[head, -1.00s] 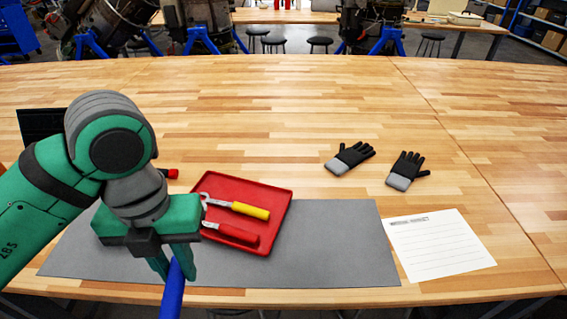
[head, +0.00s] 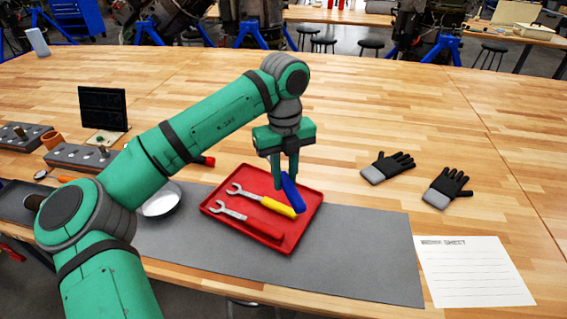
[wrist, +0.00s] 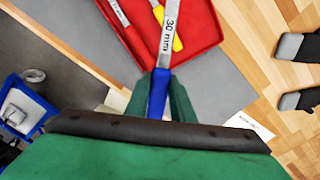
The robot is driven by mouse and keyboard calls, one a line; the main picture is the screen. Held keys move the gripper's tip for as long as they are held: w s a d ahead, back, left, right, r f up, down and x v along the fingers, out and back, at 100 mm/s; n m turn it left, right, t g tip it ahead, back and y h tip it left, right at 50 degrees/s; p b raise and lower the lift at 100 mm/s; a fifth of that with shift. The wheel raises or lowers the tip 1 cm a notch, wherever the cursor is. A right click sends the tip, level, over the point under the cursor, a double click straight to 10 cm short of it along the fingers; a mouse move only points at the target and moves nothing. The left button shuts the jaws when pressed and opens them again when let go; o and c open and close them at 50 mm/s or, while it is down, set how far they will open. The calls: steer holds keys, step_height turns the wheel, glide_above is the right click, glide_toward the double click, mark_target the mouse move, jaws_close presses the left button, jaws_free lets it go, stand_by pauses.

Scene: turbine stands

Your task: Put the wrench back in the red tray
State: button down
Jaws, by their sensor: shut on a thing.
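My gripper (head: 285,182) is above the right side of the red tray (head: 314,208). It is shut on a blue-handled wrench (head: 292,196), with the handle slanting down over the tray in the head view. In the wrist view the wrench's metal shank (wrist: 168,38), marked 30 mm, reaches over the tray; its far end is out of frame. Whether the wrench touches the tray is unclear. A yellow-handled wrench (head: 278,206) and a red-handled wrench (head: 262,228) lie side by side in the tray.
The tray rests on a grey mat (head: 370,250). A white dish (head: 160,203) is left of it. Two gloves (head: 388,168) (head: 447,188) and a work sheet (head: 472,270) lie to the right. A dark screen (head: 103,108) stands at the left. The wood behind the tray is clear.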

steer(key=w+f+n, duration=0.4)
steer(key=w+f, duration=0.1)
steer(key=w, duration=0.3)
steer(key=w+f+n, duration=0.4)
steer(key=w+f, duration=0.1)
steer(key=w, duration=0.4)
steer(key=f, duration=0.6)
steer(key=shift+s+a+f, duration=0.2)
steer(key=shift+s+a, duration=0.05)
steer(key=shift+s, duration=0.1)
steer(key=shift+w+f, duration=0.1)
steer(key=shift+f, duration=0.8)
